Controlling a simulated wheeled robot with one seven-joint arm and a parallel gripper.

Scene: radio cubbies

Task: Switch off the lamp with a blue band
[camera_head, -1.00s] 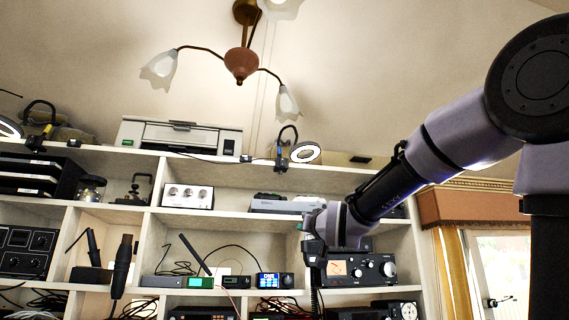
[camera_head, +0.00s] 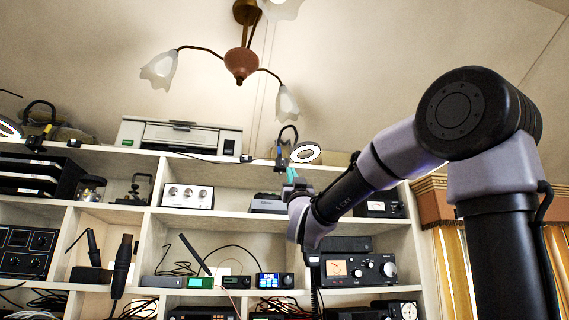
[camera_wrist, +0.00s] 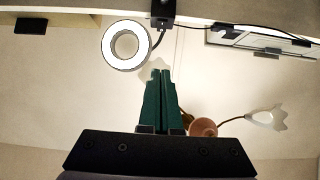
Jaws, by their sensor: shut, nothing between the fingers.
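A ring lamp (camera_head: 305,152) with a black curved neck is clamped to the top shelf edge, and its ring is bright white. A small bluish patch shows low on its stem, too small to be sure it is a band. In the wrist view the lit ring (camera_wrist: 107,45) is up and left of the fingertips, beside its black clamp box (camera_wrist: 162,12). My gripper (camera_head: 291,174) is just below the lamp. Its green fingers (camera_wrist: 160,74) are together and empty, apart from the ring and clamp in the wrist view. A second ring lamp (camera_head: 8,128) with a yellow patch on its stem is at the far left.
The shelf unit (camera_head: 165,217) holds radios and other devices below my gripper. A white printer (camera_head: 185,136) stands on top, left of the lamp, with a cable along the edge. A ceiling light (camera_head: 240,64) hangs above. Open space lies in front of the shelves.

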